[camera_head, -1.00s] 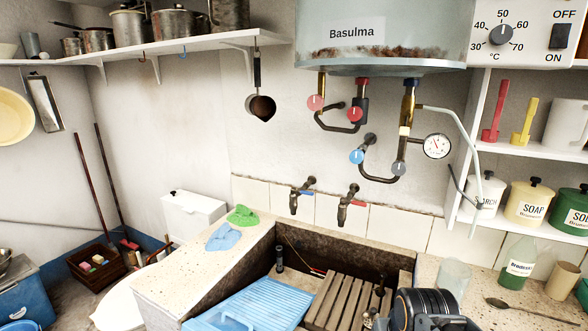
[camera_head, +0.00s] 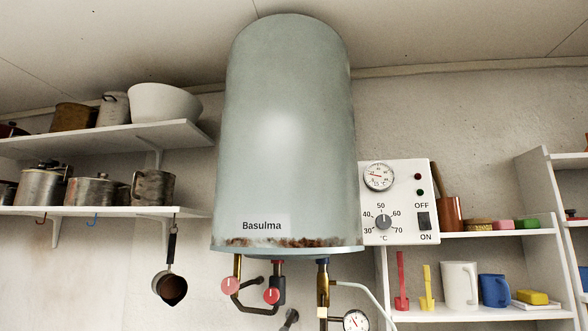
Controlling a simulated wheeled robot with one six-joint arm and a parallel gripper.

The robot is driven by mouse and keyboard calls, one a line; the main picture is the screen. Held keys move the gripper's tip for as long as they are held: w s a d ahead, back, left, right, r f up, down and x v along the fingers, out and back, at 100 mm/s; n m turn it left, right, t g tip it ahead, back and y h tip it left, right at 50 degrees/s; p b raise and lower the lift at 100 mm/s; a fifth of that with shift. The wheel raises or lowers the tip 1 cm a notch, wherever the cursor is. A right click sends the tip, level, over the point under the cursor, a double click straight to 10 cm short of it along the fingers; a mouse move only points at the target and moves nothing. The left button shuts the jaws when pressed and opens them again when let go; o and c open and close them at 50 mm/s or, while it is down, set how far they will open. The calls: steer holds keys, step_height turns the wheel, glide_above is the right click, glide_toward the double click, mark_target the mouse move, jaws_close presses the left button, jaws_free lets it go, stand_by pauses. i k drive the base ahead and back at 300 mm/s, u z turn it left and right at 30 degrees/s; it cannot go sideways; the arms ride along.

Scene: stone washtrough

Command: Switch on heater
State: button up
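The heater is a tall pale grey-green tank (camera_head: 285,140) marked "Basulma", with rust along its lower rim. A white control panel (camera_head: 398,235) is at its right side. The panel has a black rocker switch (camera_head: 424,221) between OFF above and ON below; I cannot tell which side is pressed. A grey temperature knob (camera_head: 383,222) sits left of the switch on a 30–70 °C scale. Above are a round dial (camera_head: 378,177) and two small dark lamps, the upper one reddish (camera_head: 419,178). My gripper is outside the view.
Pipes with red valve handles (camera_head: 271,296) and a pressure gauge (camera_head: 356,321) hang below the tank. Shelves with pots (camera_head: 92,190) are at left. Right shelves hold a white jug (camera_head: 460,285) and a blue mug (camera_head: 493,290). Space before the panel looks clear.

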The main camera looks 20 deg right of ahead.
mark_target(424, 219)
steer(key=k, duration=1)
steer(key=z, duration=0.75)
steer(key=i, duration=1)
steer(key=u, duration=0.75)
